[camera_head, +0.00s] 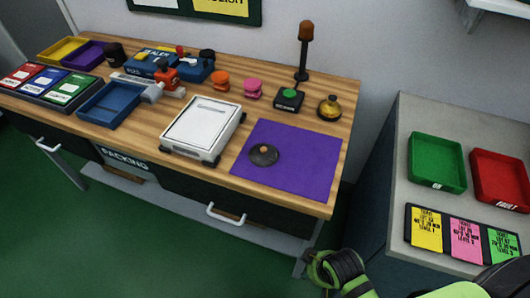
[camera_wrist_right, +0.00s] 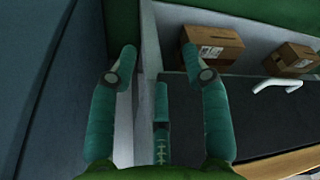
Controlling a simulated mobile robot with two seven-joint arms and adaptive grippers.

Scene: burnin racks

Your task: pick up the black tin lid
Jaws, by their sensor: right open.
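The black tin lid (camera_head: 257,159) is a dark round disc with a small copper-coloured knob. It lies flat on the purple mat (camera_head: 310,165) at the right front of the wooden bench. My right gripper (camera_head: 318,262) is at the bottom of the head view, below and to the right of the lid, off the bench's front edge and well apart from the lid. In the right wrist view the right gripper (camera_wrist_right: 158,54) has its fingers spread with nothing between them. The lid is not in the wrist view. My left gripper is not in view.
A white scale (camera_head: 203,128) stands left of the mat. A brass bell (camera_head: 329,109) and a black box with a green button (camera_head: 290,97) stand behind it. A grey side table (camera_head: 405,150) with green and red trays is at right. Cardboard boxes (camera_wrist_right: 208,54) show in the wrist view.

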